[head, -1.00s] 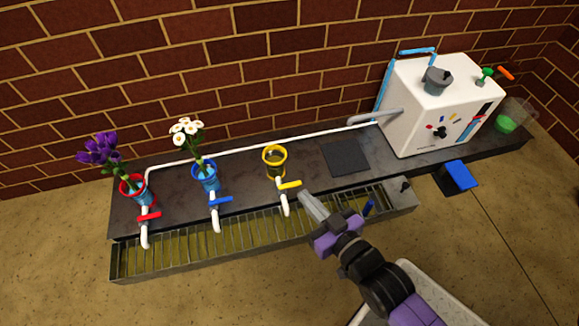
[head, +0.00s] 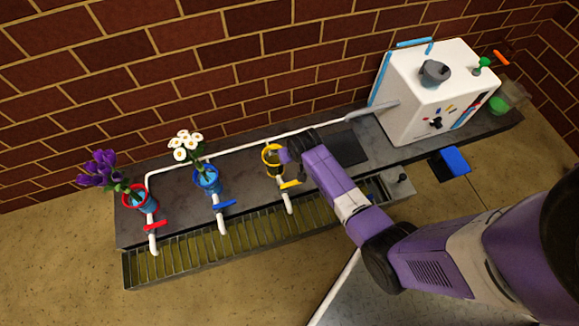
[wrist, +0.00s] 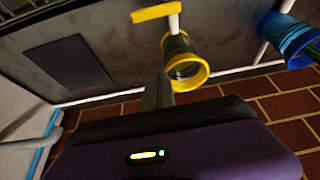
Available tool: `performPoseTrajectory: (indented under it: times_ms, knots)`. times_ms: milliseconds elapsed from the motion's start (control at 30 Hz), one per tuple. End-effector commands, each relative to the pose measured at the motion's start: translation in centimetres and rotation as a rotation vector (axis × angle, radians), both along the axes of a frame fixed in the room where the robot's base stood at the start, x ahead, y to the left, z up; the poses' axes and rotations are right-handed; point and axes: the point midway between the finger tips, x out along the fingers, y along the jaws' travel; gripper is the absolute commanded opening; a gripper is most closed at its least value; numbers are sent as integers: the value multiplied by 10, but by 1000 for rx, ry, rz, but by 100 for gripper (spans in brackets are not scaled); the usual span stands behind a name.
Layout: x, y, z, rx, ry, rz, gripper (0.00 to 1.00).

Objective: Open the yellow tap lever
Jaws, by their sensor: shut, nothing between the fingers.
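The yellow tap lever (head: 291,184) sits on a white spout (head: 288,204) at the counter's front edge, lying crosswise to the spout. My gripper (wrist: 158,90) is shut and empty, close to the vase and apart from the lever. In the head view its fingertips are mostly hidden by my wrist.
A red tap lever (head: 155,225) and a blue one (head: 223,204) are to the left, with flowers in the red vase (head: 136,197) and blue vase (head: 207,180). A slatted trough (head: 190,249) runs along the front. A white machine (head: 425,95) stands at right; a dark mat (head: 347,150) lies before it.

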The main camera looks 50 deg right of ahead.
Motion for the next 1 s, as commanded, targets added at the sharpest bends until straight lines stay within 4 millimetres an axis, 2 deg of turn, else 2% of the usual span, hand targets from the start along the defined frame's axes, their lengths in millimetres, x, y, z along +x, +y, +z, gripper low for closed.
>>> performPoseTrajectory:
  times_ms: [67, 200, 500, 633, 1000]
  knots:
    - [-13, 6, -10, 25, 51, -10, 0]
    - [-20, 9, -12, 41, 79, -20, 0]
    - [-20, 9, -12, 42, 78, -22, 0]
    - [-19, 8, -19, 42, 78, -22, 0]
    - [-2, -4, -79, 42, 78, -22, 0]
